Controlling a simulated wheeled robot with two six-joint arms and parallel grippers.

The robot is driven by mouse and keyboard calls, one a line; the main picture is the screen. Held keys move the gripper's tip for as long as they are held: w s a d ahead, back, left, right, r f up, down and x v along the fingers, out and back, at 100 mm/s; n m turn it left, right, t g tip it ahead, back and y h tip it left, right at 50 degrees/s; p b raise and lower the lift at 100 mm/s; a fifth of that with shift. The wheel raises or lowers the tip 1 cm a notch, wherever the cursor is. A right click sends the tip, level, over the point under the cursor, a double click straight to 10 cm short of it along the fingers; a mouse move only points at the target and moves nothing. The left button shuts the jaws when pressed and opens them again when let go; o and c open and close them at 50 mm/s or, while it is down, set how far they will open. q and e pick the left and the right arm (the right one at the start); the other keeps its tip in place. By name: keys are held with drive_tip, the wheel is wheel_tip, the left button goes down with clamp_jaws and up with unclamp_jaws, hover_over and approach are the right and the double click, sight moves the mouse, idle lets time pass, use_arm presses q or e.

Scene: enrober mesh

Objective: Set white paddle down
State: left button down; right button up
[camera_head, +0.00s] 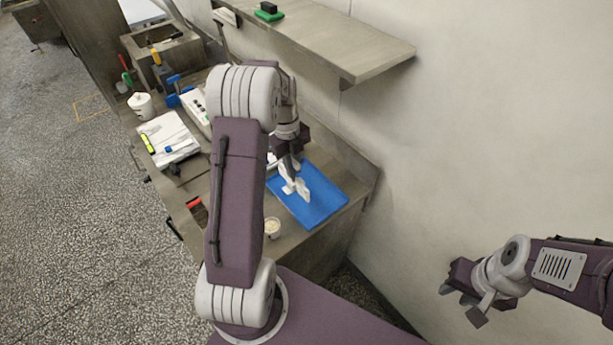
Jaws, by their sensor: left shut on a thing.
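The white paddle (297,188) is at my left gripper (288,168), over the blue tray (318,205) at the right end of the metal bench. My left gripper is shut on the paddle, pointing down. The fingertips are small and partly hidden by my own wrist, and I cannot tell whether the paddle touches the tray. My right gripper (464,299) is open and empty, away from the bench, in front of the pale wall at the lower right.
A small cup (272,227) stands at the bench's front edge beside the tray. Papers (170,138), a white tub (142,105) and blue-handled tools (176,95) lie further left. A metal shelf (330,40) juts from the wall above. My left arm hides the bench middle.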

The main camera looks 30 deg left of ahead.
use_arm(q)
drive_tip(key=w+f, duration=0.1)
drive_tip(key=f, duration=0.1)
drive_tip(key=w+d+f+p, duration=0.1)
drive_tip(key=w+f, duration=0.1)
drive_tip(key=w+d+f+p, duration=0.1)
drive_tip(key=f, duration=0.2)
drive_tip(key=shift+w+d, duration=0.1)
drive_tip(key=shift+w, duration=0.05)
drive_tip(key=shift+f, duration=0.1)
drive_tip(key=c, duration=1.5)
unclamp_jaws()
drive_tip(key=shift+o, duration=0.2)
